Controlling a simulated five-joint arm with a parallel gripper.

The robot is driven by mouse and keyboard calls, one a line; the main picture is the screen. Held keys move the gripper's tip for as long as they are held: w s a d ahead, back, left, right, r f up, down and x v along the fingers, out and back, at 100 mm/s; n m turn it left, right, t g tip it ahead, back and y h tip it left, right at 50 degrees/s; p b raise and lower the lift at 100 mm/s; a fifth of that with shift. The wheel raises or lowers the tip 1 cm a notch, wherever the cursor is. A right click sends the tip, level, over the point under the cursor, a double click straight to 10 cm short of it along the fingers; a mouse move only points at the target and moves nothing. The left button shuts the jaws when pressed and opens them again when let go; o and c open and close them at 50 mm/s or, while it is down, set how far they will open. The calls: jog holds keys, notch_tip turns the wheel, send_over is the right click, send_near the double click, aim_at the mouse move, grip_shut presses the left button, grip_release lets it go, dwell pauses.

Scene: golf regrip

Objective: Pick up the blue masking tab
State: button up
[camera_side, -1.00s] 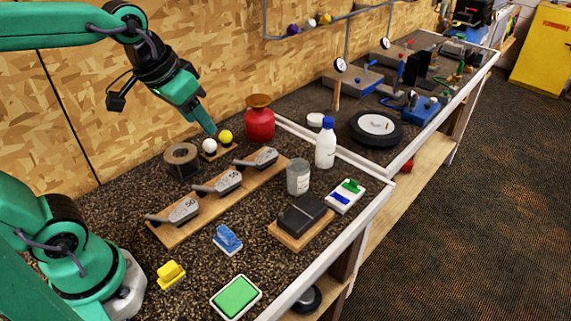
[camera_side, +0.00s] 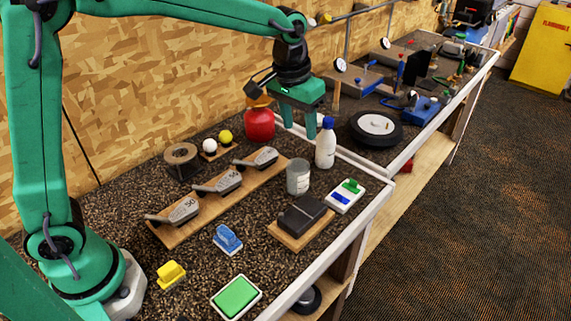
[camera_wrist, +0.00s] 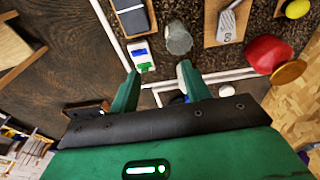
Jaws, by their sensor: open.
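A flat blue tab (camera_side: 341,198) lies on a small white tray (camera_side: 333,206) near the bench's front edge, beside a green tab (camera_side: 351,186). In the wrist view, the blue tab (camera_wrist: 140,52) shows on the white tray just beyond the left fingertip, with the green tab (camera_wrist: 143,67) nearer to me. My gripper (camera_side: 299,122) is open and empty, fingers pointing down. In the side view it hangs over the back of the bench, up and left of the tray and apart from it. Both fingers also show in the wrist view (camera_wrist: 160,74).
A white bottle with a blue cap (camera_side: 325,145) stands close to my right finger in the side view. A grey can (camera_side: 298,177), a dark block on wood (camera_side: 303,214) and a red jar (camera_side: 259,124) stand around. A white rail (camera_side: 348,158) crosses the bench behind the tray.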

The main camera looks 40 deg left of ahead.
jog(key=g, duration=0.2)
send_near(339, 199)
jog(key=shift+w+r, duration=0.15)
jog(key=shift+w, duration=0.05)
jog(key=shift+f, duration=1.3)
jog(key=shift+f, duration=0.1)
jog(key=shift+s+f, duration=0.15)
jog(key=shift+f, duration=2.35)
jog(key=shift+c, duration=0.5)
grip_shut()
